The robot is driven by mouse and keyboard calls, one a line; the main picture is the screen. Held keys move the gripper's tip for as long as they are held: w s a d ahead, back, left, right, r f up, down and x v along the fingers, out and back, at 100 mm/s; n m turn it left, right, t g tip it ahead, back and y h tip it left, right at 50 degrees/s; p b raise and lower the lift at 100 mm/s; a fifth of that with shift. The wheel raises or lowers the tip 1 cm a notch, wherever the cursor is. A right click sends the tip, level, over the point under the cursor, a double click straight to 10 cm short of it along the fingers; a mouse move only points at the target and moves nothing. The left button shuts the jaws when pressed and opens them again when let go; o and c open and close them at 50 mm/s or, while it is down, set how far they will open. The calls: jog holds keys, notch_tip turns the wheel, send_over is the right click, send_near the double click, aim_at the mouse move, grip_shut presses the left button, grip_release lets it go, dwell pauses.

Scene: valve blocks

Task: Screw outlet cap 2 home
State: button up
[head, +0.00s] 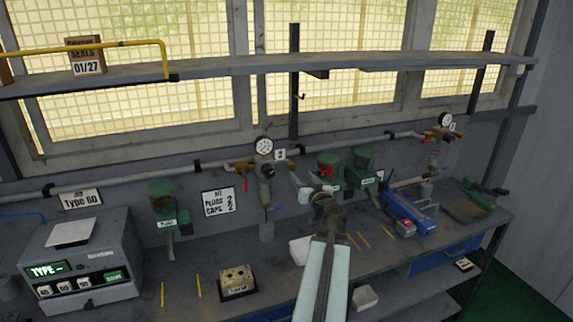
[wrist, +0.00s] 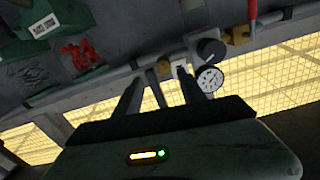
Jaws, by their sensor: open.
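Valve block 2 is on the wall pipe in the head view, with a round white gauge (head: 263,146) and a "2" label (head: 280,154). A small brass-coloured fitting (head: 290,167) sits on its right side. My gripper (head: 311,190) is just below and right of that fitting. In the wrist view my gripper (wrist: 158,92) is open, its two dark fingers spread. A brass-coloured end (wrist: 163,68) shows between and beyond the fingertips, with the gauge (wrist: 209,79) to its right. I cannot tell whether this end is outlet cap 2 or the bare outlet, or whether the fingers touch it.
Green hoppers (head: 328,168) hang right of the block, one with red parts (wrist: 82,55). A second gauge (head: 445,120) is farther right. A shelf (head: 220,72) crosses above.

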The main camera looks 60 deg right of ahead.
aim_at(293, 168)
jog(key=x, duration=0.8)
jog(key=shift+w+a, duration=0.2)
jog(key=shift+a, duration=0.05)
grip_shut()
